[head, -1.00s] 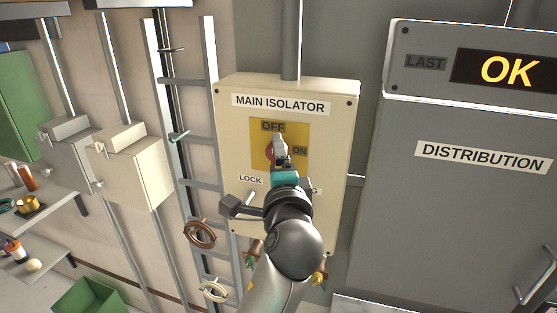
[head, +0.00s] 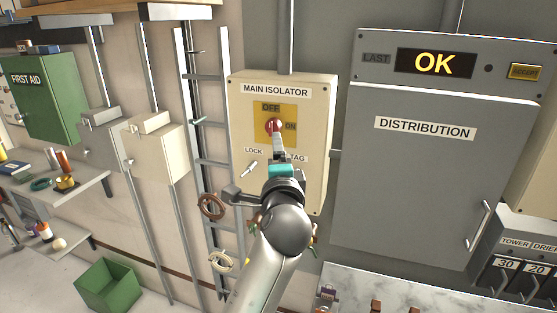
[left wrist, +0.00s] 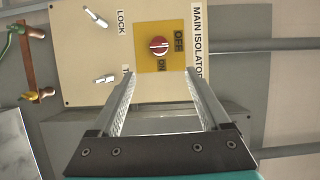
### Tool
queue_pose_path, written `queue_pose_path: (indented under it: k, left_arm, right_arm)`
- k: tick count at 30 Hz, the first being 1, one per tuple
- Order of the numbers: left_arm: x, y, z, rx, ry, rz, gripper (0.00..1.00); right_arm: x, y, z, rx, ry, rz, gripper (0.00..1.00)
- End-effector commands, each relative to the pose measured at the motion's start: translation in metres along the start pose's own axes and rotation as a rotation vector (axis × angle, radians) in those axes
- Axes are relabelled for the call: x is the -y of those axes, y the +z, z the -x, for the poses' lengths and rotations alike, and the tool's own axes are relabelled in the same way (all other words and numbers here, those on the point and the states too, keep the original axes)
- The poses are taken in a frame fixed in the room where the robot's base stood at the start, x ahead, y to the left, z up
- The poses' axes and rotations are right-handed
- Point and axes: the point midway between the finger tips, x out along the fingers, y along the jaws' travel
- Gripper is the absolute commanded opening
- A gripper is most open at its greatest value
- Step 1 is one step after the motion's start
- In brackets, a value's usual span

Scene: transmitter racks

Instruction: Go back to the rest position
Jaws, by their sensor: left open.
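The main isolator (head: 318,140) is a cream wall box with a yellow plate and a red round knob (head: 273,125). In the left wrist view the knob (left wrist: 159,46) is fully visible beyond the fingertips. Its pale bar seems to lie along the line towards the OFF label, with ON off to the side. My left gripper (head: 279,147) is in front of the box, just below the knob in the head view. In the left wrist view its two fingers (left wrist: 160,74) are apart with nothing between them. My right gripper is not in view.
A grey distribution cabinet (head: 420,180) stands to the right, its display reading OK. A ladder (head: 207,130) and cream box (head: 160,150) are left. Shelves (head: 80,185) and a green crate (head: 108,285) are further left. A marble-like worktop (head: 350,285) is below.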

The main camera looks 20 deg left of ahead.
Motion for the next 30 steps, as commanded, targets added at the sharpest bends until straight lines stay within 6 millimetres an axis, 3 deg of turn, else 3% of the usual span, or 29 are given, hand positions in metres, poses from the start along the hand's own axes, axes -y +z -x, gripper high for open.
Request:
queue_pose_path:
  k: [14, 17, 20, 22, 26, 30]
  left_arm:
    - [0.0, 0.001, -0.003, -0.001, 0.001, 0.0, 0.8]
    - [-0.012, -0.001, -0.004, -0.007, 0.016, 0.002, 0.8]
    - [-0.051, -0.006, -0.007, -0.028, 0.066, 0.011, 0.8]
    - [-0.095, -0.01, -0.009, -0.05, 0.125, 0.028, 0.8]
    - [-0.197, -0.016, -0.005, -0.087, 0.267, 0.076, 0.8]
    - [-0.304, -0.015, 0.012, -0.106, 0.426, 0.147, 0.8]
  right_arm:
    - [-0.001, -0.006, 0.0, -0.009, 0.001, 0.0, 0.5]
    - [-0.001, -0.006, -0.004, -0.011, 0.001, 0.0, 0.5]
    - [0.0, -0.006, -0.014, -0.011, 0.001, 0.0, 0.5]
    - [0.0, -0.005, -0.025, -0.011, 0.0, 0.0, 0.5]
    - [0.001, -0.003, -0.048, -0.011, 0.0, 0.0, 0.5]
    - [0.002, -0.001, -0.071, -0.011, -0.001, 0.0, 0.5]
